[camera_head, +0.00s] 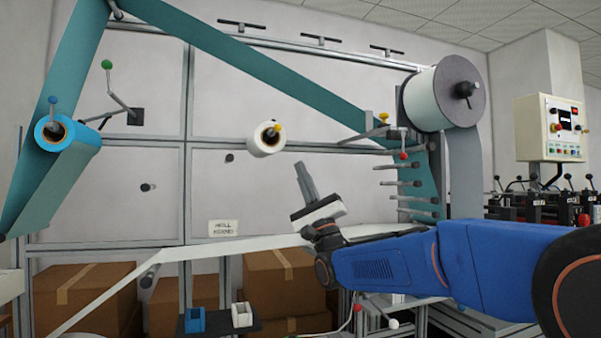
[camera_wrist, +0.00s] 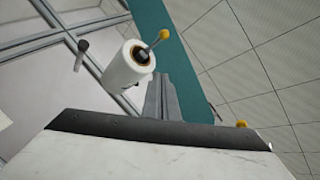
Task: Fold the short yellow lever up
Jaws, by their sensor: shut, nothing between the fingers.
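A yellow-knobbed lever (camera_head: 275,129) sits at the hub of the small white roll on the wall panel. In the wrist view this lever (camera_wrist: 162,36) sticks out up and right from the roll's hub. A second yellow-knobbed lever (camera_head: 383,118) is further right, beside the teal web; its knob also shows at the wrist view's lower right (camera_wrist: 241,124). I cannot tell which one the task calls short. My gripper (camera_head: 301,166) is shut and empty, pointing up, below and right of the small roll in the picture. Its fingers (camera_wrist: 159,82) appear apart from both levers.
The small white roll (camera_head: 263,144) is close to my fingers in the picture. A teal web (camera_head: 290,80) runs overhead to a large white roll (camera_head: 433,97). Several grey rods (camera_head: 402,182) stick out at right. A white strip (camera_head: 230,248) runs below my gripper.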

